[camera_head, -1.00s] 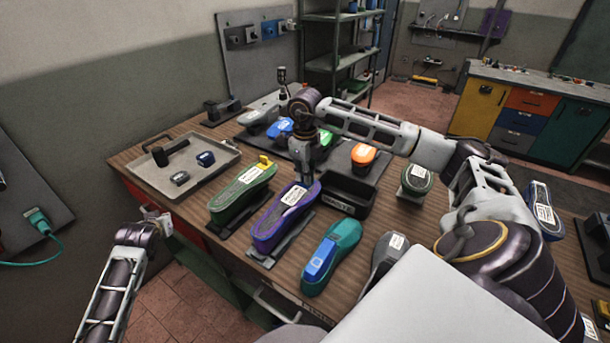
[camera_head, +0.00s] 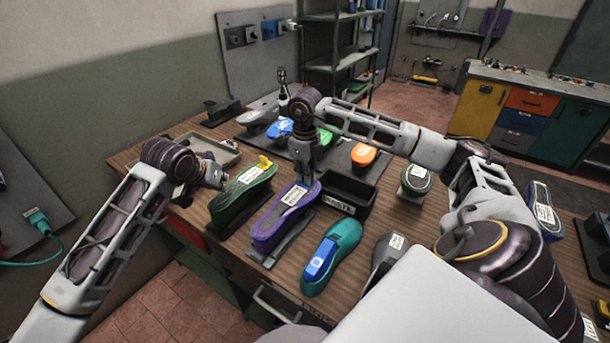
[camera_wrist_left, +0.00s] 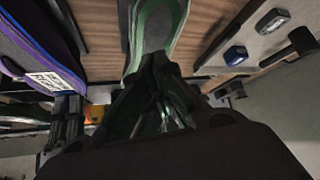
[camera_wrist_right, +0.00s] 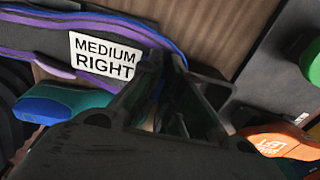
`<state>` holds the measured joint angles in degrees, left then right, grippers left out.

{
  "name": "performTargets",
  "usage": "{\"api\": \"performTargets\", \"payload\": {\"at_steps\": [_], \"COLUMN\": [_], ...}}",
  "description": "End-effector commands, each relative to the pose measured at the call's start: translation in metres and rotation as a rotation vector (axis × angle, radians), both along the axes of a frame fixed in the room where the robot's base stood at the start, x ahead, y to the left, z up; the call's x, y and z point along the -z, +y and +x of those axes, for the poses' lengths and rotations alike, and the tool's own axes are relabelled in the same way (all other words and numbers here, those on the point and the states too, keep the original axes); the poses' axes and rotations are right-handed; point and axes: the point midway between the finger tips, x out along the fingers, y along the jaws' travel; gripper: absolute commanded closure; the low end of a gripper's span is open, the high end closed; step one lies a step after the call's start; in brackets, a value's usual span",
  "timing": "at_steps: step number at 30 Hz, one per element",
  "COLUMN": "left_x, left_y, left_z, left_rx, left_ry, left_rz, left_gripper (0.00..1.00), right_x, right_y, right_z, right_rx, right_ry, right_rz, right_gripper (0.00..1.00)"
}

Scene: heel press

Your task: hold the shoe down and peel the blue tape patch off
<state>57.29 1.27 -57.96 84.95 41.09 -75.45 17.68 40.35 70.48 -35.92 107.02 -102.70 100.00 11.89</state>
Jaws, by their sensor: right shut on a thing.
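A teal shoe (camera_head: 334,250) with a blue patch (camera_head: 321,262) lies near the table's front edge; neither gripper is at it. My right gripper (camera_head: 306,182) is shut on the far end of a purple shoe (camera_head: 268,228) with a white label. That shoe stands on a dark base, its near end slightly raised. In the right wrist view the label (camera_wrist_right: 104,56) reads MEDIUM RIGHT. My left gripper (camera_head: 217,178) is beside a green shoe (camera_head: 232,208) with a yellow tab (camera_head: 265,163). Its fingers are dark in the left wrist view; I cannot tell their opening or contact.
A black waste bin (camera_head: 345,193) stands right of the purple shoe. A grey tray (camera_head: 225,147) is behind my left arm. A grey shoe (camera_head: 386,255) lies right of the teal one, and an orange-topped item (camera_head: 363,154) is farther back.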

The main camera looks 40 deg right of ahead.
Motion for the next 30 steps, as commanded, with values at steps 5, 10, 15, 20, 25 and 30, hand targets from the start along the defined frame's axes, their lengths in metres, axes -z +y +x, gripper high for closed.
{"api": "performTargets", "payload": {"at_steps": [5, 10, 15, 20, 25, 30], "left_x": [-0.015, -0.023, -0.029, -0.033, -0.035, -0.035], "left_y": [-0.015, -0.024, -0.026, -0.022, -0.017, -0.013], "left_z": [-0.036, -0.071, -0.106, -0.135, -0.156, -0.166], "left_rx": [0.099, 0.194, 0.286, 0.366, 0.422, 0.447], "left_ry": [0.038, 0.08, 0.123, 0.162, 0.193, 0.207], "left_rz": [0.068, 0.147, 0.235, 0.325, 0.396, 0.429], "left_gripper": [1.0, 1.0, 1.0, 1.0, 1.0, 1.0], "right_x": [0.0, 0.0, 0.0, 0.0, 0.0, 0.0], "right_y": [0.0, 0.0, 0.0, 0.0, 0.0, 0.0], "right_z": [0.0, 0.0, 0.0, 0.0, 0.0, 0.0], "right_rx": [0.0, 0.001, 0.001, 0.001, 0.001, 0.001], "right_ry": [-0.001, -0.001, -0.001, -0.001, -0.001, -0.001], "right_rz": [-0.001, -0.001, -0.001, -0.001, -0.001, -0.001], "right_gripper": [1.0, 1.0, 1.0, 1.0, 1.0, 1.0]}}
